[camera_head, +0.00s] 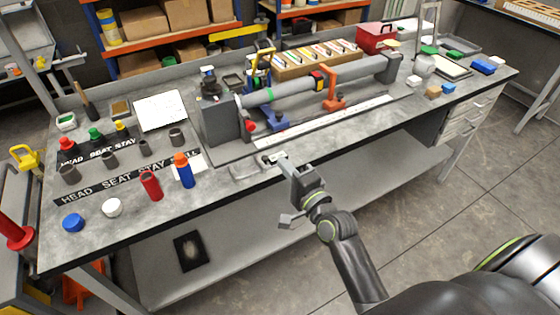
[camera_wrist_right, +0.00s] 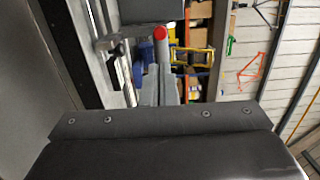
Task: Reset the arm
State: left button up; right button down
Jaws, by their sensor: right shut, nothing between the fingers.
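My right gripper (camera_head: 278,160) reaches over the front edge of the grey workbench (camera_head: 230,205) in the head view. Its fingers are shut with nothing between them. In the right wrist view its fingertips (camera_wrist_right: 160,92) show close together at the middle, above the dark gripper body. A small grey metal piece (camera_head: 248,172) lies on the bench just left of the fingertips; I cannot tell whether they touch. My left gripper is not in view.
A long clamped tube fixture (camera_head: 300,92) stands behind my gripper. A red box (camera_head: 376,38) is at the back right. The floor (camera_head: 440,200) right of the bench is clear.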

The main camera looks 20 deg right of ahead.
jog(key=shift+s, duration=0.1)
dwell(0.4)
jog(key=s+d+f+n+g+h, duration=0.1)
jog(key=s+d+f+n+g, duration=0.2)
jog(key=f, duration=0.9)
jog(key=s+f+n+g+h, duration=0.1)
jog(key=s+f+n+g, duration=0.3)
jog(key=f, duration=0.7)
jog(key=s+d+f+g+h, duration=0.15)
jog(key=s+f, duration=0.25)
jog(key=f, duration=0.8)
jog(key=s+d+f+n+g, duration=0.1)
jog(key=s+f+n+g, duration=0.1)
jog(key=s+f, duration=0.4)
jog(key=s+d+f+n+g, duration=0.1)
jog(key=s+f+n+g, duration=0.2)
jog(key=s, duration=1.3)
jog(key=s+d+f+n+g, duration=0.1)
jog(key=s+f+n+g, duration=0.2)
jog(key=s+f, duration=0.5)
jog(key=s, duration=0.2)
jog(key=shift+s+d+f+n, duration=0.25)
jog(key=shift+s+f+n, duration=0.15)
jog(key=shift+g, duration=0.25)
